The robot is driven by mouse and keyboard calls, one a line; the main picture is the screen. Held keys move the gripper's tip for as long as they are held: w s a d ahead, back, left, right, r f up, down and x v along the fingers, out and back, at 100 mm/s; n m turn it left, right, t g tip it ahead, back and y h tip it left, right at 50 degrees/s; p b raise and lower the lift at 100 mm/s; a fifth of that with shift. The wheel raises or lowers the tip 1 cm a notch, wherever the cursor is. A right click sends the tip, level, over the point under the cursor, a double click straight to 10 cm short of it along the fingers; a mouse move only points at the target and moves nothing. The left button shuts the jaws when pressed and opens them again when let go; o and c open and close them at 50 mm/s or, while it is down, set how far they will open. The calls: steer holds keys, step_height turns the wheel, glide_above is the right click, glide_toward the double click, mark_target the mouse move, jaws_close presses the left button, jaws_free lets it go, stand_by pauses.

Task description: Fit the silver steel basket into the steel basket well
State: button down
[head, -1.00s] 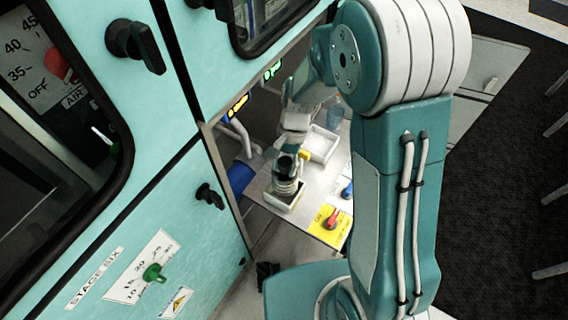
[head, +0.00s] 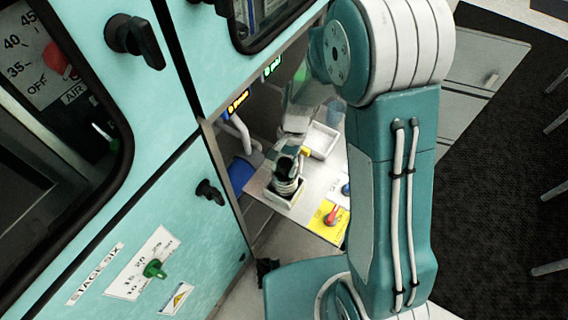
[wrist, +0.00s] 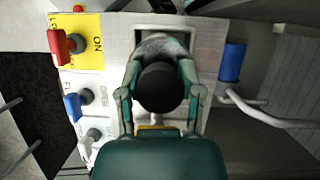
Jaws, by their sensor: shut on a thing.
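The silver steel basket (head: 287,188) shows as a ringed metal body under a dark round top in the head view. My gripper (head: 288,168) is shut on it from above. In the wrist view, my gripper (wrist: 160,100) has a finger on each side of the black round top (wrist: 160,88), with grey metal just beyond it. The steel basket well (head: 291,204) is a pale-rimmed square box around the basket's lower part. In the wrist view, the well (wrist: 202,32) shows a dark opening behind the gripper. The basket's bottom and its depth in the well are hidden.
A white empty tray (head: 322,139) stands beyond the well. A red-handled switch on a yellow plate (head: 331,216) and a blue-handled switch (wrist: 73,107) are close by. A blue cylinder (wrist: 232,62) and pale pipes (wrist: 262,108) lie on the other side. Teal cabinet walls border the bench.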

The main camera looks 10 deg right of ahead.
steer(key=shift+f, duration=1.5)
steer(key=shift+c, duration=0.8)
jaws_free()
steer(key=v, duration=1.2)
